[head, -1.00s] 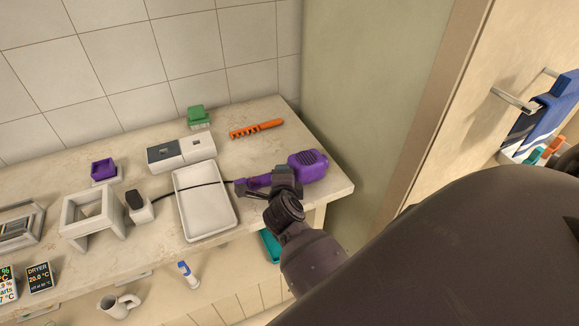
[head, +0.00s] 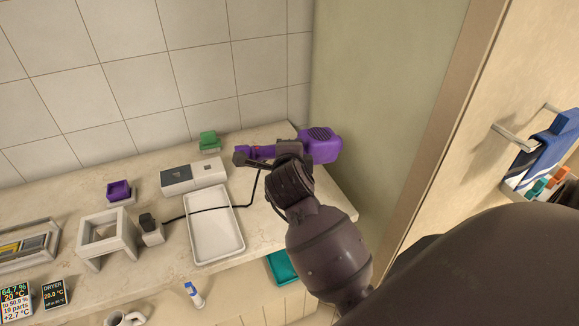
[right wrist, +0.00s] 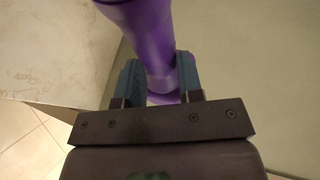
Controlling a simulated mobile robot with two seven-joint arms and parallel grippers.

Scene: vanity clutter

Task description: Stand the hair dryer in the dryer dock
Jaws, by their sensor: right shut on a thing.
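The purple hair dryer (head: 320,146) is held above the right end of the counter, its thick head to the right and its handle pointing left. My right gripper (head: 288,150) is shut on its handle. In the right wrist view the gripper (right wrist: 158,78) has a blue-grey finger on each side of the purple handle (right wrist: 150,45). A black cord runs from the handle end down across the white tray to a dark-topped block. A pale stand with a square opening (head: 84,242) on the left looks like the dryer dock; it is empty. My left gripper is not in view.
The white tray (head: 241,247) lies at the counter's front. The dark-topped block (head: 151,231) stands beside the stand. A wall (head: 375,110) closes the right side.

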